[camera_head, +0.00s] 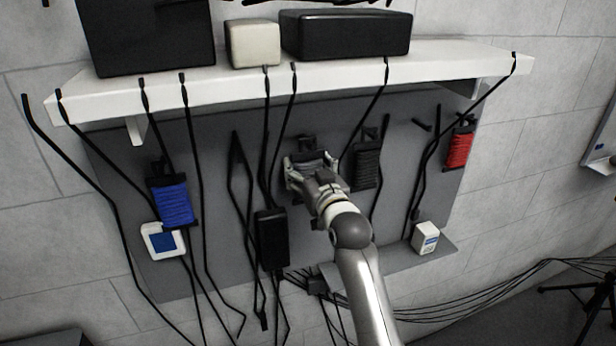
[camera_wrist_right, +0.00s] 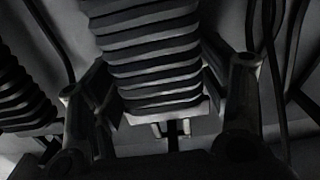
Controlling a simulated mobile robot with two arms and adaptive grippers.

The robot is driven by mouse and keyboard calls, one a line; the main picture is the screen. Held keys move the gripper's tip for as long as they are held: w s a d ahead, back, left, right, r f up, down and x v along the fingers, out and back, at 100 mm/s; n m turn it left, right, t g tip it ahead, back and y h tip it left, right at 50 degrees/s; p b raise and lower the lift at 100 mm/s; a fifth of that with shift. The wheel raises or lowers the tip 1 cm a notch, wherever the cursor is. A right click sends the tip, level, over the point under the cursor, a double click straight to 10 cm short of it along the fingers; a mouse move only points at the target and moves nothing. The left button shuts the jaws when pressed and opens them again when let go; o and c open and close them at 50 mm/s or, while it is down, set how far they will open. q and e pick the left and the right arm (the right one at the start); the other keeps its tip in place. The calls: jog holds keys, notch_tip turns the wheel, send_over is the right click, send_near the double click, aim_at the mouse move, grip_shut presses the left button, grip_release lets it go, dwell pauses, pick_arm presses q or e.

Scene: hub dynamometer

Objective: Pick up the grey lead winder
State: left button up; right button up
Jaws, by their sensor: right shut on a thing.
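The grey lead winder (camera_head: 311,157), wrapped in ribbed grey lead, is at the middle of the grey back panel, partly hidden by my right gripper (camera_head: 313,168). My right gripper is shut on it, with one finger on each side. In the right wrist view the winder's ribbed windings (camera_wrist_right: 150,50) stand upright between the fingers, above a pale end plate. I cannot tell whether it still touches its holder on the panel. My left gripper is not in view.
A dark winder (camera_head: 367,165) hangs close to the right of my gripper, a blue one (camera_head: 173,203) at the left and a red one (camera_head: 460,148) at the far right. Black leads hang from the white shelf (camera_head: 240,82). A black box (camera_head: 271,238) hangs at lower left of my gripper.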

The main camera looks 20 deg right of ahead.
jog(key=shift+r, duration=0.1)
jog(key=shift+r, duration=0.55)
jog(key=shift+s+r, duration=0.1)
jog(key=shift+s, duration=0.05)
jog(key=s, duration=1.7)
jog(key=shift+s+d, duration=0.3)
jog(key=shift+s, duration=0.05)
